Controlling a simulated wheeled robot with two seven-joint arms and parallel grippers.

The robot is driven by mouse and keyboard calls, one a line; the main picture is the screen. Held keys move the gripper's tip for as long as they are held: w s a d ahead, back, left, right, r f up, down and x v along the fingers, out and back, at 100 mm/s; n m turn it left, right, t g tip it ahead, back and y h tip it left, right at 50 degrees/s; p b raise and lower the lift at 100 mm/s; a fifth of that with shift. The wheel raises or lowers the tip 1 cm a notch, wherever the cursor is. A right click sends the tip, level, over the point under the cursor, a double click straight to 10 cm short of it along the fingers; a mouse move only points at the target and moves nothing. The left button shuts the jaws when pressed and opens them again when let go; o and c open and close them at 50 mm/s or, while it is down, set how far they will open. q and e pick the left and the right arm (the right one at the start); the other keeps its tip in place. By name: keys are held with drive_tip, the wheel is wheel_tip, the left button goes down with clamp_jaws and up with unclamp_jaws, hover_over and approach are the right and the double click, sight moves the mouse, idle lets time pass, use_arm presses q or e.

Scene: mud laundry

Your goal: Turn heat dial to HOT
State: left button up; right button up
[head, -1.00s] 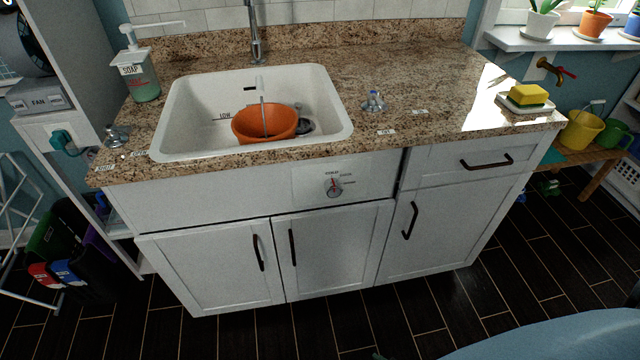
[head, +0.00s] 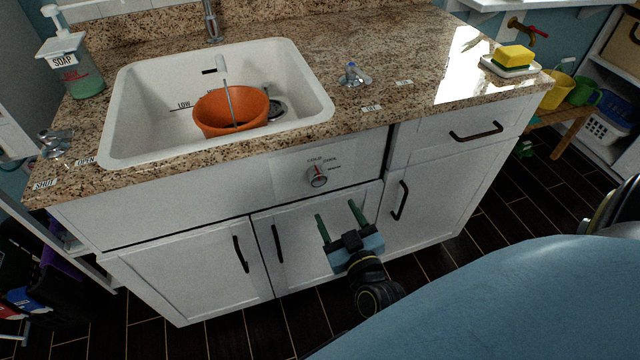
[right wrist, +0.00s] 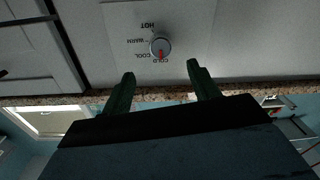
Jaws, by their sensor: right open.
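The heat dial (head: 317,176) is a small round grey knob with a red pointer on a white plate on the cabinet front, below the sink. In the right wrist view the dial (right wrist: 160,46) appears upside down, with COLD, COOL, WARM and HOT labels around it. Its red mark points at COLD. My right gripper (head: 337,210) is open and empty, below and in front of the dial, its two green fingers apart from it. In the right wrist view the dial lies between and beyond the fingertips (right wrist: 160,72). My left gripper is out of view.
The white sink (head: 120,130) holds an orange pot (head: 231,112). Below the dial are cabinet doors with dark handles (head: 278,244). A drawer handle (head: 476,132) sticks out at the right. The granite counter edge (head: 350,133) overhangs above the dial.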

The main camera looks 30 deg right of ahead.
sight(320, 182)
drive_tip(key=b+x, duration=0.1)
drive_tip(key=x, duration=0.8)
drive_tip(key=shift+w+b, duration=0.3)
drive_tip(key=shift+w, duration=0.05)
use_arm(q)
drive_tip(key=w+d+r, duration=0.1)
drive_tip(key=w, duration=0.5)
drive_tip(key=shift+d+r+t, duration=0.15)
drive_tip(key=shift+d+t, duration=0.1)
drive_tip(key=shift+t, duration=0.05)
use_arm(e)
drive_tip(key=shift+w+d, duration=0.2)
drive_tip(key=shift+w, duration=0.3)
drive_tip(key=c, duration=1)
